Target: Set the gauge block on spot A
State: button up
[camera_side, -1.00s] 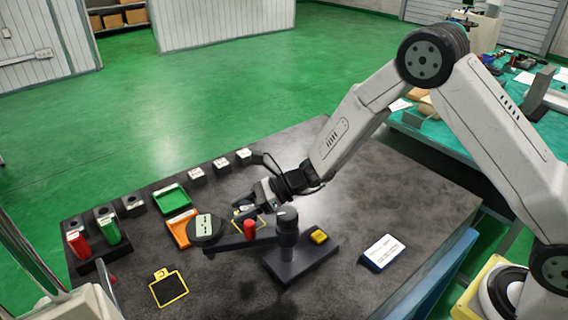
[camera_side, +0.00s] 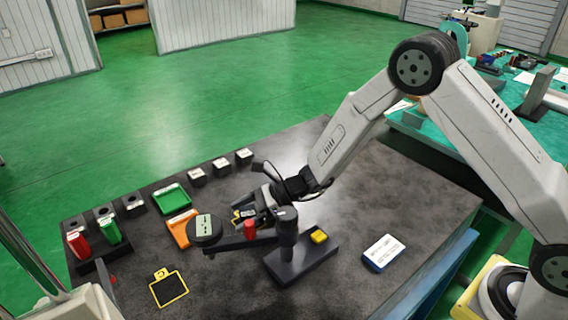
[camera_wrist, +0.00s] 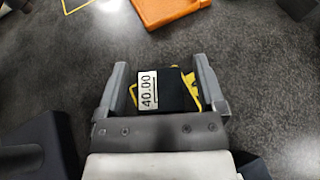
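The gauge block (camera_wrist: 168,92) is dark with a white label reading 40.00. In the wrist view it sits between the two fingers of my gripper (camera_wrist: 165,85). The fingers stand apart, with a gap showing at the left of the block, so the gripper looks open around it. Yellow marking (camera_wrist: 191,88) shows beside and partly under the block. In the side view my gripper (camera_side: 253,212) is low over the table behind the dark stand, which partly hides it.
The dark stand (camera_side: 287,240) with a red knob (camera_side: 250,229) and round head (camera_side: 204,229) is close in front of my gripper. A white-labelled box (camera_side: 383,252) is at right.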

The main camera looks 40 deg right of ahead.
jog(key=shift+r, duration=0.2)
jog(key=v, duration=1.2)
dwell(0.5)
